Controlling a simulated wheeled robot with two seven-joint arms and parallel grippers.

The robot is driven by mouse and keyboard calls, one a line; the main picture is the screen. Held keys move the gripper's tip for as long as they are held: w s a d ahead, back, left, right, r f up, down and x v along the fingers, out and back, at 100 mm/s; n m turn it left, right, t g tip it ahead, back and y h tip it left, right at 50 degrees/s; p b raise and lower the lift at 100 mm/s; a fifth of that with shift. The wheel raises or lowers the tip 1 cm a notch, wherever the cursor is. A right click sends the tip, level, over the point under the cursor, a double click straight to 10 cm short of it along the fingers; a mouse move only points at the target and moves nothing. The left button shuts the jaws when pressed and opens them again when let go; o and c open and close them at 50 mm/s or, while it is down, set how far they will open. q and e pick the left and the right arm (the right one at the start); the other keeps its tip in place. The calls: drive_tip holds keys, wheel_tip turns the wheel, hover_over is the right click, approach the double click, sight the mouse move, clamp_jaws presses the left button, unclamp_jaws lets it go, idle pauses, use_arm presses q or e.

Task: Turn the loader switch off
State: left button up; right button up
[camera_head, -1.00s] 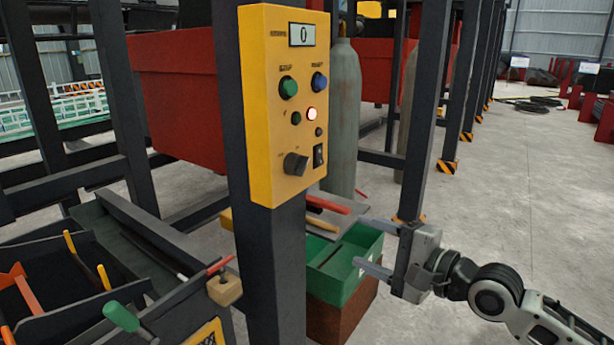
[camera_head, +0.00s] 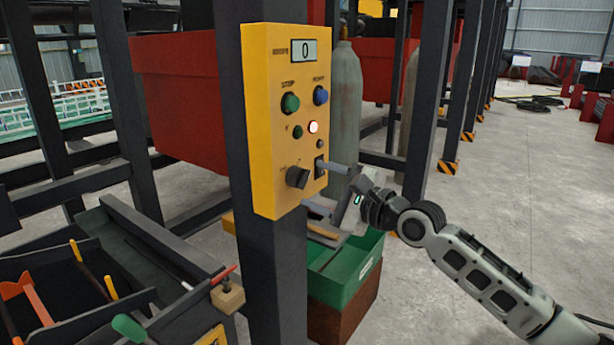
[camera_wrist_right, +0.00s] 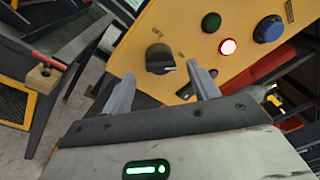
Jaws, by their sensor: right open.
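The yellow control box (camera_head: 262,120) is mounted on a dark post. Low on its front are a black rotary knob (camera_head: 297,177) and a small black rocker switch (camera_head: 319,166); I cannot read which is the loader switch. My right gripper (camera_head: 318,186) is open and empty, its fingers pointing at the lower part of the box. In the right wrist view the knob (camera_wrist_right: 160,58) shows beyond and between the two fingertips (camera_wrist_right: 162,73), with no clear contact. My left gripper is not in view.
A green bin (camera_head: 345,275) stands below my right gripper. A tool tray (camera_head: 60,300) is at lower left.

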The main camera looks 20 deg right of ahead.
sight(306, 181)
drive_tip(key=shift+x, duration=1.85)
drive_tip(key=c, duration=0.9)
drive_tip(key=shift+c, duration=0.2)
